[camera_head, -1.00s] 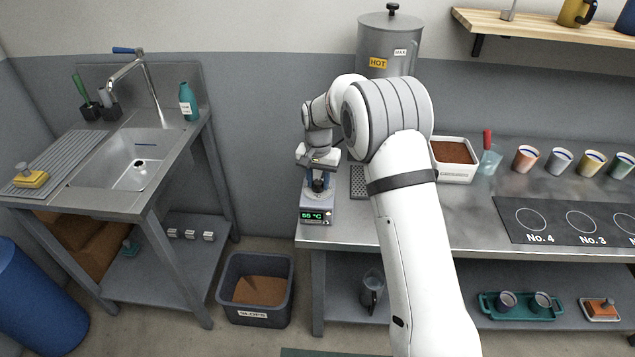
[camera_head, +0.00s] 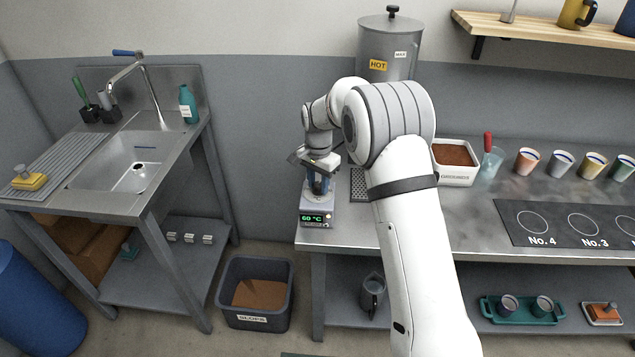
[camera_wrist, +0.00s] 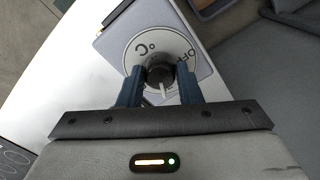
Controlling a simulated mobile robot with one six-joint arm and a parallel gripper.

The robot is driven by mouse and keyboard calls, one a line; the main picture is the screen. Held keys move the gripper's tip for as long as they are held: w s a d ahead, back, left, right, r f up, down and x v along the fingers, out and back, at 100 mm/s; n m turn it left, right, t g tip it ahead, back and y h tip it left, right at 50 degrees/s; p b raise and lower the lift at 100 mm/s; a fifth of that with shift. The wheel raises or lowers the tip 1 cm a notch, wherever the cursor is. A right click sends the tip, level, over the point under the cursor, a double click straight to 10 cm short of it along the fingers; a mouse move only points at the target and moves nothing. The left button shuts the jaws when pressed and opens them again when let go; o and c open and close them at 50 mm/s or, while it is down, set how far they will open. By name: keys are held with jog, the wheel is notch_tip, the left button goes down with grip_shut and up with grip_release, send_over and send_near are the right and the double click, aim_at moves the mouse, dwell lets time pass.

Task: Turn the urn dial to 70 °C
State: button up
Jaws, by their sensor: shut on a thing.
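The urn dial (camera_wrist: 160,72) is a dark round knob with a white pointer on a pale disc (camera_wrist: 135,50) marked "°C" and "OFF", in the wrist view. My gripper (camera_wrist: 160,90) is shut on the dial, one blue finger on each side of it. In the head view my gripper (camera_head: 320,184) points down at the control box (camera_head: 318,217), hiding the dial there. The green display (camera_head: 312,218) on the box's front appears to read 60 °C. The steel urn (camera_head: 390,45) with its "HOT" label stands behind my arm.
A drip grid (camera_head: 358,184) lies just right of the control box. A grounds box (camera_head: 456,176), a cup with a red-handled tool (camera_head: 490,162) and several cups stand further right. The slops bin (camera_head: 255,290) is on the floor to the left.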

aim_at(318, 184)
jog(key=shift+r, duration=0.1)
jog(key=o, duration=1)
jog(key=shift+c, duration=0.2)
notch_tip(318, 184, up, 8)
jog(key=shift+f+b, duration=0.15)
jog(key=shift+b, duration=0.2)
